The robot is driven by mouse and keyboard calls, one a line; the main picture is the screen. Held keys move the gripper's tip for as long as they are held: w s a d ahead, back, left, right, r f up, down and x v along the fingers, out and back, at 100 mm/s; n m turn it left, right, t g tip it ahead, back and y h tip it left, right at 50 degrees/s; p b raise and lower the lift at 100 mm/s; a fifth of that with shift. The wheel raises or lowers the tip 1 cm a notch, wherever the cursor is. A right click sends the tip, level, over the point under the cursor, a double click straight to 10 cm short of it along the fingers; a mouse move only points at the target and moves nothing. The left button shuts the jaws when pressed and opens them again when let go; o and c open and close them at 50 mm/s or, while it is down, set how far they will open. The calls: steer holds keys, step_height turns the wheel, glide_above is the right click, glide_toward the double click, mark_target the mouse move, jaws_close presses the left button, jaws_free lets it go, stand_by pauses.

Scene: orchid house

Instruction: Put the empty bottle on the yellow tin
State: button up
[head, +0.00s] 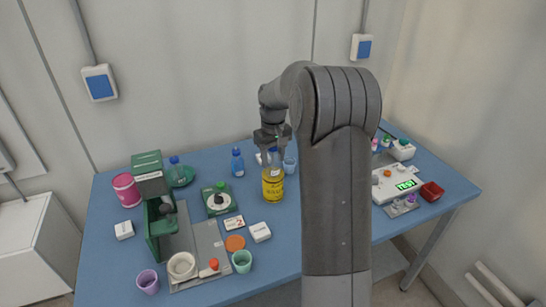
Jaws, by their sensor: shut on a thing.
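The yellow tin (273,187) stands upright on the blue table, near the middle. My gripper (272,146) points down right above it and is shut on a small bottle with a blue part (274,157), taken to be the empty bottle. Most of this bottle is hidden by the fingers. Its lower end is at the top of the tin; I cannot tell whether they touch.
A blue bottle (237,163) stands left of the tin, and a pale blue cup (289,166) close to its right. A green-based device (217,200), a white block (260,232) and an orange disc (235,243) lie nearby. A green stand (154,220) rises at left. My arm hides part of the table.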

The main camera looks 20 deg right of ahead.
steer(key=o, duration=1)
steer(key=shift+f, duration=0.1)
steer(key=shift+c, duration=0.2)
step_height(320, 180, up, 12)
steer(key=shift+r, duration=0.1)
steer(key=s+a+r+t, duration=0.1)
steer(key=s+a+r, duration=0.2)
steer(key=s+a, duration=0.35)
steer(key=s+a+r+t, duration=0.2)
steer(key=s+a+r, duration=0.15)
steer(key=s, duration=0.65)
steer(key=s+a+f+m+t, duration=0.1)
steer(key=s+a+f, duration=0.1)
steer(key=s, duration=0.6)
steer(key=s+a+f+t, duration=0.1)
steer(key=s+f, duration=0.3)
steer(key=s, duration=0.5)
steer(key=shift+s+a+m+t, duration=0.2)
steer(key=shift+a+m+t, duration=0.1)
steer(key=shift+a+m, duration=0.15)
